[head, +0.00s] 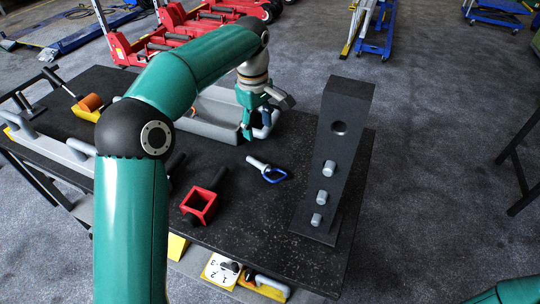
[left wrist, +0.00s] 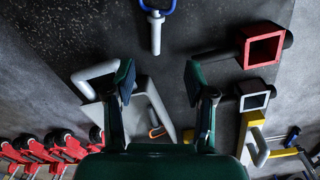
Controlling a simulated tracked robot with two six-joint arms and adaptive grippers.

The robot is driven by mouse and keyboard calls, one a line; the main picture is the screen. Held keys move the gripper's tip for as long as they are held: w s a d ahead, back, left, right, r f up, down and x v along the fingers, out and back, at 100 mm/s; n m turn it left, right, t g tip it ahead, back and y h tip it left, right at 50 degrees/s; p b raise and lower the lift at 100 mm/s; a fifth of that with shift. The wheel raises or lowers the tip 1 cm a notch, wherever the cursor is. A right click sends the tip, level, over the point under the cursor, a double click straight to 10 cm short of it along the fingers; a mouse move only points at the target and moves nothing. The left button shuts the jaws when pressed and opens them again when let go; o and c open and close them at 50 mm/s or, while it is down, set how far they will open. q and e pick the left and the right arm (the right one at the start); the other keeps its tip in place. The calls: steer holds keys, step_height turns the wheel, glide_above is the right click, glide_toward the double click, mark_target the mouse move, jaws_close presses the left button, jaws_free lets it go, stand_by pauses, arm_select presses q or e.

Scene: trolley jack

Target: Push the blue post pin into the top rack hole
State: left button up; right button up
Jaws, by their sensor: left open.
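The blue post pin (head: 258,164), with a grey shaft and a blue loop handle, lies on the dark table. It also shows at the top of the left wrist view (left wrist: 156,36), its shaft pointing toward my gripper. The black rack (head: 323,175) stands upright at the table's right side. Its top hole (head: 339,127) looks empty, and three grey pegs show below it. My left gripper (head: 256,128) is above the table, behind the pin and apart from it. In the left wrist view its fingers (left wrist: 158,79) are spread with nothing gripped. My right gripper is out of view.
A grey tray (head: 213,129) lies beside and partly behind my left gripper. A red square-framed tool (head: 199,204) lies in front of the pin. The table between pin and rack is clear. Red jacks (head: 115,45) stand on the floor behind.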

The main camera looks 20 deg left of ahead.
arm_select(q)
glide_above(263, 165)
steer(key=f, duration=1.1)
steer(key=shift+s+a, duration=0.2)
steer(key=shift+w+d+f+p, duration=0.1)
steer(key=shift+f+p, duration=0.15)
steer(key=shift+f, duration=1.1)
steer(key=shift+w+d+f+p, duration=0.1)
steer(key=shift+f+p, duration=0.15)
steer(key=shift+f, duration=1.1)
jaws_close()
